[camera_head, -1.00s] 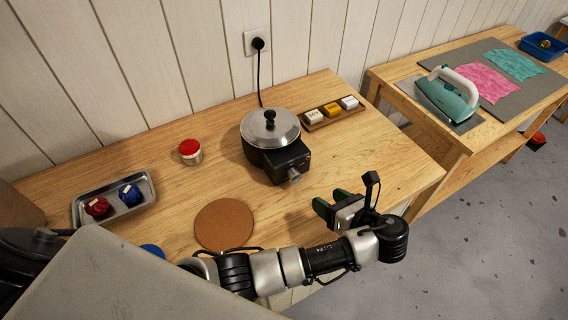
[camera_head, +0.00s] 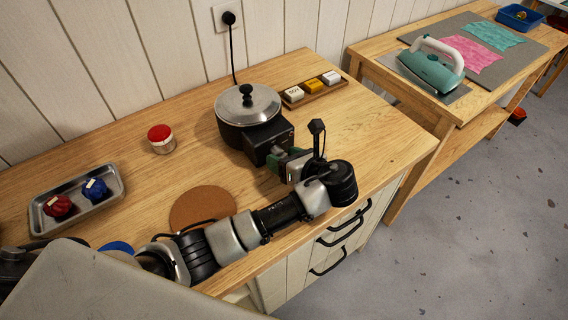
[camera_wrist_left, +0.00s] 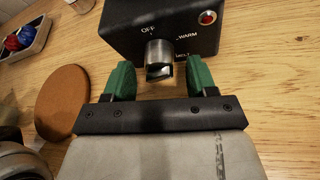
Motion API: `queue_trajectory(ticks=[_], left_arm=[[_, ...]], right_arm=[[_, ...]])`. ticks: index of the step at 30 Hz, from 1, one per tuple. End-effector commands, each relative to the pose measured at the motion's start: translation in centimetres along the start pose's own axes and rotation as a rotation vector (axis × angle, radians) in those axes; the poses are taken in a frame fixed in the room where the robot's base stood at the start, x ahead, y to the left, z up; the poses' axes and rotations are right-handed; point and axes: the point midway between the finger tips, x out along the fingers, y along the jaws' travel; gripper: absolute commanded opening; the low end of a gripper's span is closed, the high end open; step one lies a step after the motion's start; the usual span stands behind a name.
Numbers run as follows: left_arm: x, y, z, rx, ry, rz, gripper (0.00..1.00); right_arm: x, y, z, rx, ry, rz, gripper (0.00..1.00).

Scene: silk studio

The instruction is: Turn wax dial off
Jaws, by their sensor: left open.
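The wax pot (camera_head: 246,104) is a black pot with a steel lid, and a black control box (camera_head: 268,138) sticks out at its front. In the left wrist view, the box carries a silver dial (camera_wrist_left: 159,58), the marks OFF, WARM and MELT, and a lit red lamp (camera_wrist_left: 207,18). The dial's exact setting is hard to read. My left gripper (camera_wrist_left: 161,82) is open, with one green finger on each side of the dial, a gap showing on both sides. In the head view the left gripper (camera_head: 281,161) is at the box front, hiding the dial. My right gripper is not in view.
A round cork mat (camera_head: 203,208), a red-lidded jar (camera_head: 161,139) and a metal tray (camera_head: 78,197) with red and blue items lie to the left. A wooden rack (camera_head: 316,92) with small blocks is behind right. A second table holds a teal iron (camera_head: 432,68).

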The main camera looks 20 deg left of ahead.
Motion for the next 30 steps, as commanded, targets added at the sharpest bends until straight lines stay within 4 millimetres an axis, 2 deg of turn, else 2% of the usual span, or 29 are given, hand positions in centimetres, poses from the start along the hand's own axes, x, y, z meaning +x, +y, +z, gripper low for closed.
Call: queue_trajectory(ticks=[10, 19, 30], left_arm=[[0.3, 0.0, 0.1, 0.000, 0.000, 0.000, 0.57], [0.3, 0.0, 0.1, 0.000, 0.000, 0.000, 0.11], [0.2, 0.2, 0.2, -0.053, 0.004, -0.022, 0.09]], right_arm=[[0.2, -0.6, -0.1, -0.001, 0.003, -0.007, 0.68], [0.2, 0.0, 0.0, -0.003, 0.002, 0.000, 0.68], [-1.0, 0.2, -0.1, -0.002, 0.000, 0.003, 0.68]])
